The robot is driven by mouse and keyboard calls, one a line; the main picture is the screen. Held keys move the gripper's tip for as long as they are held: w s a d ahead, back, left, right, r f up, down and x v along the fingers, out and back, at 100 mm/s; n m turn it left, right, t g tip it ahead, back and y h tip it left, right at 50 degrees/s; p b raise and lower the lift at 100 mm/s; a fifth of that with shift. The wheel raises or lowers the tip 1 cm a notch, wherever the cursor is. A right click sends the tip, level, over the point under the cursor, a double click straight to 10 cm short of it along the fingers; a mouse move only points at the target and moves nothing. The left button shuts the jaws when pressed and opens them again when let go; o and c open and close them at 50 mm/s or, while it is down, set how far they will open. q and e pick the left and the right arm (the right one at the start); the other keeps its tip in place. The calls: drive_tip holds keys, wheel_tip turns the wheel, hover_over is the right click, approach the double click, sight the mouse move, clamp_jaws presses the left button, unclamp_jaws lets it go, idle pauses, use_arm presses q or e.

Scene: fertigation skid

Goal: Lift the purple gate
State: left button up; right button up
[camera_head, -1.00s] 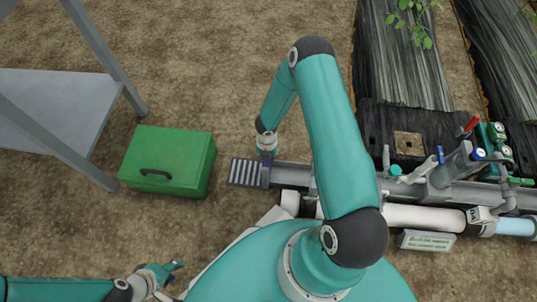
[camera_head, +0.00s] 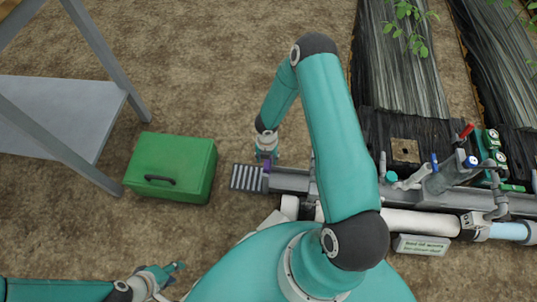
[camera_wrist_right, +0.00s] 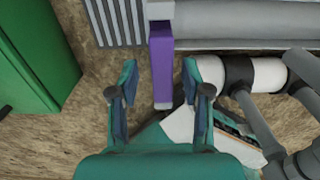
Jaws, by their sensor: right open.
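The purple gate (camera_wrist_right: 161,65) is an upright narrow purple bar in the right wrist view, at the end of the grey channel. In the head view only a small purple part of the gate (camera_head: 267,168) shows under my right gripper (camera_head: 267,156). In the right wrist view my right gripper (camera_wrist_right: 160,80) is open, with one finger on each side of the gate's line and a gap on both sides. Whether the fingertips are level with the gate is hard to tell. My left gripper (camera_head: 172,271) is low at the left, away from the gate; its jaw opening is unclear.
A green box (camera_head: 188,150) stands left of the slatted grate (camera_head: 247,178). White pipes (camera_head: 425,218) and valves (camera_head: 490,140) run along the right. A grey table (camera_head: 60,110) stands at the far left. Bare soil lies above the channel.

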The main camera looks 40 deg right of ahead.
drive_tip(key=shift+r, duration=0.1)
drive_tip(key=shift+r, duration=3.85)
